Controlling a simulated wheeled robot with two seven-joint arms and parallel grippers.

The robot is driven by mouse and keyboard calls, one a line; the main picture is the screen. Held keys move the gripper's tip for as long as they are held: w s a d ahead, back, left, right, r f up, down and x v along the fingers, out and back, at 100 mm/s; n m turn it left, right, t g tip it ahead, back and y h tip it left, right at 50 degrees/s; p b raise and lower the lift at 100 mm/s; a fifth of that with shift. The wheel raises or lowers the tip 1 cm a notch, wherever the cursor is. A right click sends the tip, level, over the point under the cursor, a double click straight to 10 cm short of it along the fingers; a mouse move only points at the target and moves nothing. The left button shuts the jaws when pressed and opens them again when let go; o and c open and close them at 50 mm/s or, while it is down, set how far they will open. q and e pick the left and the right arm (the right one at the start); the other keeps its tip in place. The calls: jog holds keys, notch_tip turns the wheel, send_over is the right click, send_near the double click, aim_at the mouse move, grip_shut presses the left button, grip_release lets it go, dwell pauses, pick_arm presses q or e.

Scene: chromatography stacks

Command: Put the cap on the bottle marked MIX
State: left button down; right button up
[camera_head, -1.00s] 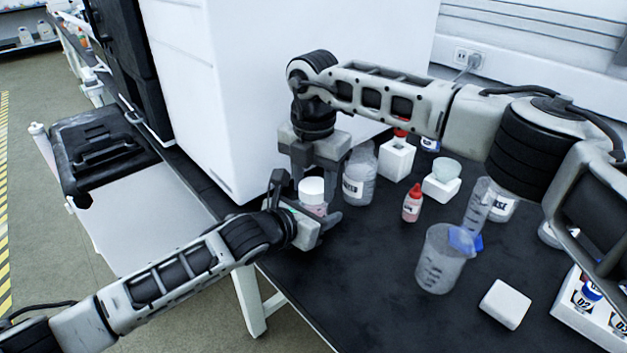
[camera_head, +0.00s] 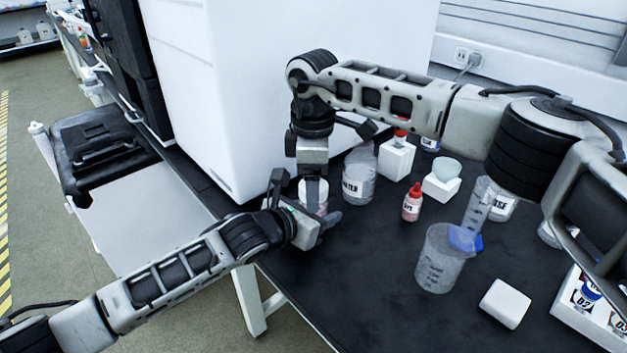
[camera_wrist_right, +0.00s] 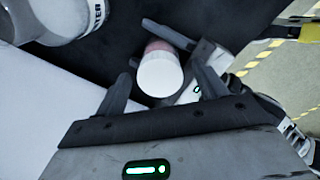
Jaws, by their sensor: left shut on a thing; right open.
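A small bottle (camera_wrist_right: 158,46) with pinkish contents stands upright in my left gripper (camera_head: 311,213), which is shut on it. A white cap (camera_wrist_right: 159,77) sits on its top; I cannot tell how tightly. In the head view the bottle (camera_head: 320,198) is partly hidden by my right gripper (camera_head: 313,190). No MIX marking is readable on it. My right gripper points down from above and is open. In the right wrist view its two fingers (camera_wrist_right: 162,78) stand on either side of the cap, with gaps visible.
A WATER bottle (camera_head: 359,178) stands close to the right of the grippers. A red-capped dropper bottle (camera_head: 412,206), a beaker (camera_head: 440,262), white blocks (camera_head: 505,304) and a labelled rack (camera_head: 577,310) are farther right. A large white cabinet (camera_head: 230,100) rises just behind.

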notch_tip(320, 180, up, 12)
dwell(0.4)
pick_arm(q)
jog(key=c, duration=0.6)
grip_release()
jog(key=shift+o, duration=0.2)
jog(key=shift+s+a, duration=0.1)
jog(key=p+v, duration=0.2)
jog(key=v, duration=1.2)
jog(key=shift+s+a, duration=0.1)
jog(key=shift+a, duration=0.1)
jog(key=shift+s+a+r, duration=0.35)
jog(key=shift+s+a, duration=0.05)
jog(key=shift+s, duration=0.1)
pick_arm(e)
jog(key=shift+r, duration=1)
